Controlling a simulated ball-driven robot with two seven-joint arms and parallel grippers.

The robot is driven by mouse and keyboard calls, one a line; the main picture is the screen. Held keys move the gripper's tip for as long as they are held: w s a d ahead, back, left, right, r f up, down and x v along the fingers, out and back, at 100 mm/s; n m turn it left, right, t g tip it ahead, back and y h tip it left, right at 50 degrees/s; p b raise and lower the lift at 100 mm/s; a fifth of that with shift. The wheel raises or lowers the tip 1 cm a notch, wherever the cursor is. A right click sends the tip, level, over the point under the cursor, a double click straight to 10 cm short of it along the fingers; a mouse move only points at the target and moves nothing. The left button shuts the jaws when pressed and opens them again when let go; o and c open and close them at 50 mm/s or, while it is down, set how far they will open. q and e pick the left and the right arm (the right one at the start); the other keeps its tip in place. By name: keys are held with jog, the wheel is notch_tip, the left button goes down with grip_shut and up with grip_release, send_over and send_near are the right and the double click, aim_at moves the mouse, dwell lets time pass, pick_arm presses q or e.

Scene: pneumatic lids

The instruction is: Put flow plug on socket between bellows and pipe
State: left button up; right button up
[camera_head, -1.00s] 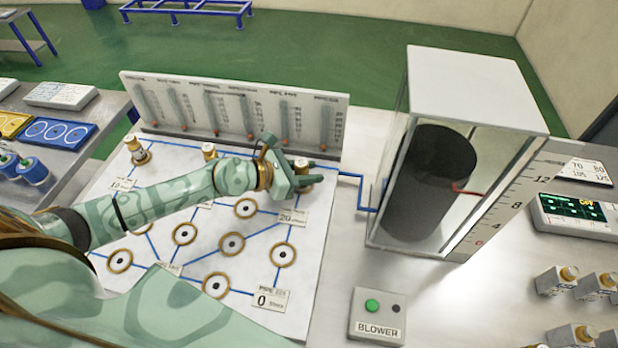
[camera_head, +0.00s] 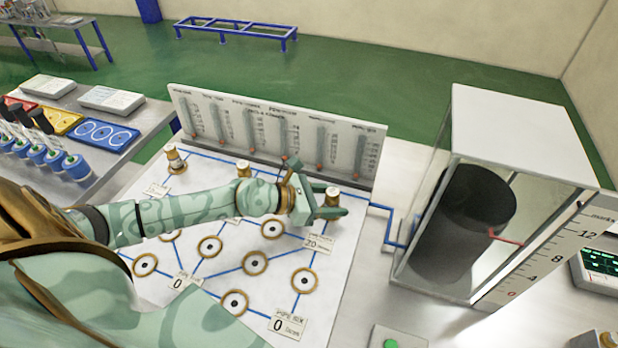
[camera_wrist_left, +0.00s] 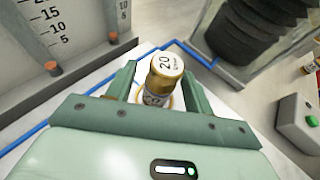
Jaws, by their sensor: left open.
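A flow plug (camera_head: 332,196) with a gold body and a white cap marked 20 stands upright at the right edge of the white board (camera_head: 335,262). In the left wrist view the plug (camera_wrist_left: 166,75) stands between my fingers, with part of a gold socket ring showing at its base. A blue pipe (camera_head: 383,211) runs from beside it to the dark bellows (camera_head: 465,215) in the glass case. My left gripper (camera_head: 328,204) is open around the plug, one finger on each side. Whether a finger touches it I cannot tell. My right gripper is out of view.
A gauge panel (camera_head: 280,128) stands close behind the plug. Several empty ring sockets (camera_head: 254,263) lie nearer. The blower box (camera_head: 391,343) is at the bottom edge. A side table (camera_head: 90,178) with coloured trays is left.

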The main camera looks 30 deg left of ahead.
pick_arm(q)
jog(key=v, duration=0.2)
jog(key=b+v, duration=0.1)
jog(key=v, duration=0.2)
jog(key=b+v, duration=0.1)
jog(key=v, duration=0.2)
jog(key=shift+s+a+f, duration=0.15)
jog(key=shift+f, duration=0.15)
jog(key=shift+s+a+r, duration=0.35)
jog(key=shift+s+r, duration=0.05)
jog(key=shift+s+a+r+b, duration=0.1)
jog(key=shift+s+r+b, duration=0.1)
jog(key=shift+b, duration=0.1)
jog(key=shift+r, duration=0.15)
